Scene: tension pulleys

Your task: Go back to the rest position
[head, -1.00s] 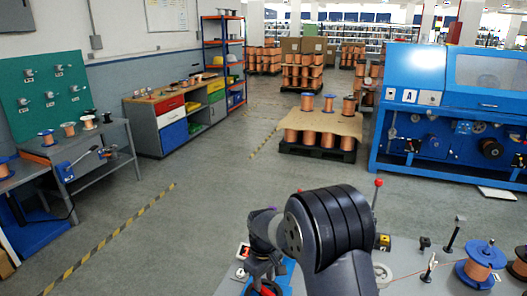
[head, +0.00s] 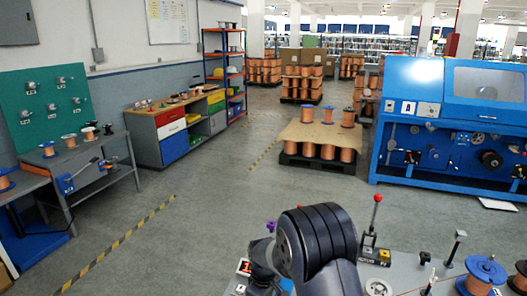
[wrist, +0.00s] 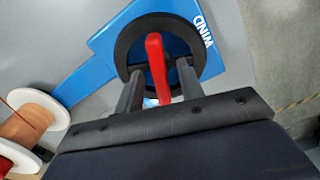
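My gripper (wrist: 160,85) shows in the wrist view with its two dark fingers apart. An upright red handle (wrist: 156,65) stands between them, with visible gaps on both sides. The handle sits in a black ring (wrist: 124,47) on a blue plate marked WIND (wrist: 205,62). In the head view my dark arm bends over the near bench at the bottom centre, and the fingertips are hidden or out of frame.
The grey bench (head: 410,278) carries a red-knobbed lever (head: 376,199) and a blue-flanged copper spool (head: 484,274) right of my arm. A copper spool (wrist: 28,125) lies left in the wrist view. A blue machine (head: 450,120) stands behind. Open floor (head: 200,220) is to the left.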

